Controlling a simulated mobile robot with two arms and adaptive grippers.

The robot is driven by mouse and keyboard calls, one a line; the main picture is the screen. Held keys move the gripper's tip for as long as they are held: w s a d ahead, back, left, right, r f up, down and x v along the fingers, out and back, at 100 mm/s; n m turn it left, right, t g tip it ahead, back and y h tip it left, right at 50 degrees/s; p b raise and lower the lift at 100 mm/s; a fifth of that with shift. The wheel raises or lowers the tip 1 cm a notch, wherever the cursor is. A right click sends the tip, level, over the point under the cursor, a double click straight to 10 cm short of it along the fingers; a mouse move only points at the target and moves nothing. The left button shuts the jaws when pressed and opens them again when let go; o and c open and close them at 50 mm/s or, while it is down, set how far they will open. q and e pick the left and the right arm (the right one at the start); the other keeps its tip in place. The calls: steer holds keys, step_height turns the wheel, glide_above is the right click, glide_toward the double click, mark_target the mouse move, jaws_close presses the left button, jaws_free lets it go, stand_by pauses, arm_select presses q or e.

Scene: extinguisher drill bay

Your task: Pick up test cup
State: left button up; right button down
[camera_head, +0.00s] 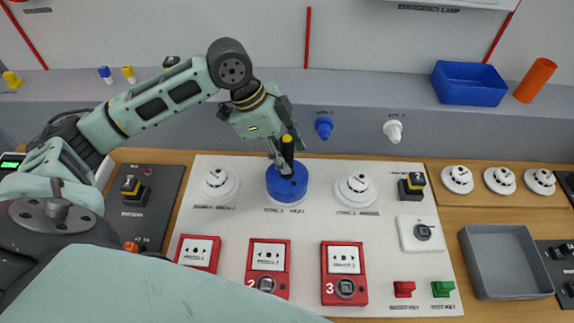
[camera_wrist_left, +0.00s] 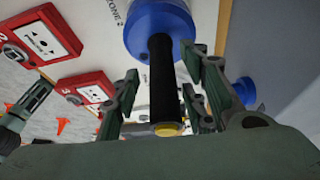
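The test cup is a blue round cup (camera_head: 287,187) with a black upright handle and yellow tip. It sits mouth down over the middle detector place of the white board, and it also shows in the left wrist view (camera_wrist_left: 160,24). My left gripper (camera_head: 284,152) is above it, pointing down. In the left wrist view the left gripper's fingers (camera_wrist_left: 160,100) stand on both sides of the black handle, with gaps visible, so it looks open and not closed on the handle.
White detectors stand left (camera_head: 219,184) and right (camera_head: 357,188) of the cup. Red call points (camera_head: 267,265) line the board's front. A grey tray (camera_head: 507,262) is empty at right. A blue bin (camera_head: 468,84) and an orange cylinder (camera_head: 536,79) stand on the back ledge.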

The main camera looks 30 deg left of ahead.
arm_select(q)
steer(key=shift+w+d+f, duration=0.15)
steer(key=shift+d+f, duration=0.05)
steer(key=shift+f, duration=0.3)
jaws_close()
